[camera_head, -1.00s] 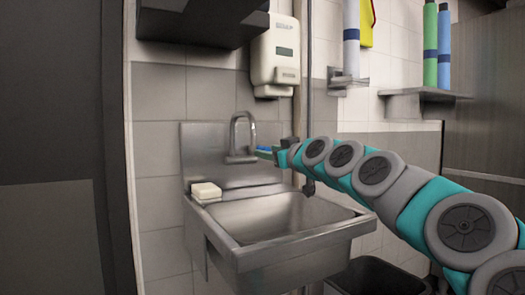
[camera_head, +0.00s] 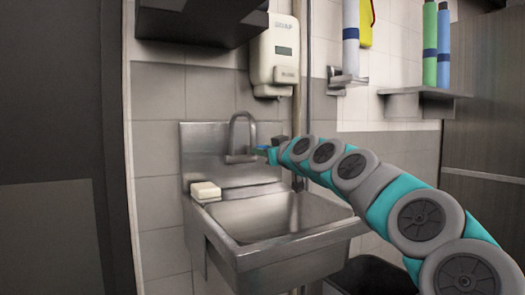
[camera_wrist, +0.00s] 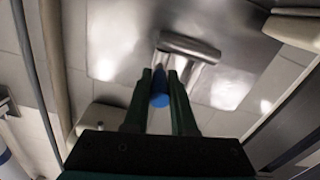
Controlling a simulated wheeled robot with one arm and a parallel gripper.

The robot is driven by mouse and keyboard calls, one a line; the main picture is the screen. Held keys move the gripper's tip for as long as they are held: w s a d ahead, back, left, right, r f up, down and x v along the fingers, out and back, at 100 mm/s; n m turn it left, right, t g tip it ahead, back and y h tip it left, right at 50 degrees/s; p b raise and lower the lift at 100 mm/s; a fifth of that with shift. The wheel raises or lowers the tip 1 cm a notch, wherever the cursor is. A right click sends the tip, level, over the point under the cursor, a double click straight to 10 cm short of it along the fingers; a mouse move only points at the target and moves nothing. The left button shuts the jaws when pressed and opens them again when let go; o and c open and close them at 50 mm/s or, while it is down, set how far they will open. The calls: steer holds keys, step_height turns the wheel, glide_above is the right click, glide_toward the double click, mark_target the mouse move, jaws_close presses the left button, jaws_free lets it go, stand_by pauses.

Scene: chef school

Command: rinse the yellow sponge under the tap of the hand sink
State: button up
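The pale cream-yellow block that looks like the sponge (camera_head: 205,191) lies on the left ledge of the steel hand sink (camera_head: 262,246). The curved steel tap (camera_head: 241,132) rises at the back of the sink; no running water shows. My gripper (camera_head: 264,153) is just right of the tap, away from the sponge. In the wrist view, my gripper's dark green fingers (camera_wrist: 163,82) are apart, on either side of a blue round-ended part (camera_wrist: 160,99) close to the steel tap fitting (camera_wrist: 187,47). I cannot tell whether the fingers touch the blue part.
A soap dispenser (camera_head: 274,57) hangs on the wall above my gripper, beside a vertical pipe (camera_head: 303,70). A dark bin (camera_head: 372,277) stands below right. The basin looks empty.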

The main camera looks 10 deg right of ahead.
jaws_close()
stand_by(0.9)
